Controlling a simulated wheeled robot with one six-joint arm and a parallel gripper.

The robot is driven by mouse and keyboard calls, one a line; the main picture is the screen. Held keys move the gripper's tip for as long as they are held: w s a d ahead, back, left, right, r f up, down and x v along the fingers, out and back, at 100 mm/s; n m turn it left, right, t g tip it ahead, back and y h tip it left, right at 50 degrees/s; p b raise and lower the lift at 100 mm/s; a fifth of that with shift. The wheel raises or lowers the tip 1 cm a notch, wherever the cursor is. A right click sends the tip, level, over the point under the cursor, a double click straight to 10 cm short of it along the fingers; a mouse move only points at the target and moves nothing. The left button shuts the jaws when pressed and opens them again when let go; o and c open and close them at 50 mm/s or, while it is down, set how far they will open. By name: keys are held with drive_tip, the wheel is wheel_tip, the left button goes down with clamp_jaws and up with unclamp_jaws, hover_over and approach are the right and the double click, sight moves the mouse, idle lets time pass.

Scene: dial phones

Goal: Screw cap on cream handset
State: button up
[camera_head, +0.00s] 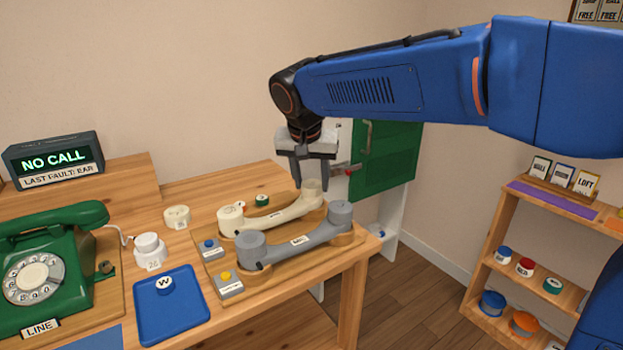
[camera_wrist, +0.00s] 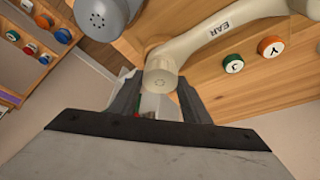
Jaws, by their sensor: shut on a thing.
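The cream handset (camera_head: 283,215) lies on a wooden stand (camera_head: 358,238), beside a grey handset (camera_head: 297,243). My gripper (camera_head: 312,180) points down at the cream handset's far right end. In the wrist view, my gripper (camera_wrist: 158,100) has a finger on each side of the round cream cap (camera_wrist: 160,82) at that end and is shut on it. The cap's face shows small holes. The handset (camera_wrist: 215,38) reads "EAR" along its grip. I cannot tell whether the cap sits fully flush.
A green telephone (camera_head: 45,268) stands at left, near a blue tray (camera_head: 150,318) with a white "W" piece (camera_head: 164,285). A cream ring-like piece (camera_head: 177,217) and white jar (camera_head: 150,249) stand behind the tray. Shelves (camera_head: 497,232) with several coloured caps stand at right.

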drive_tip(key=o, duration=1)
drive_tip(key=shift+r, duration=0.15)
drive_tip(key=v, duration=1.7)
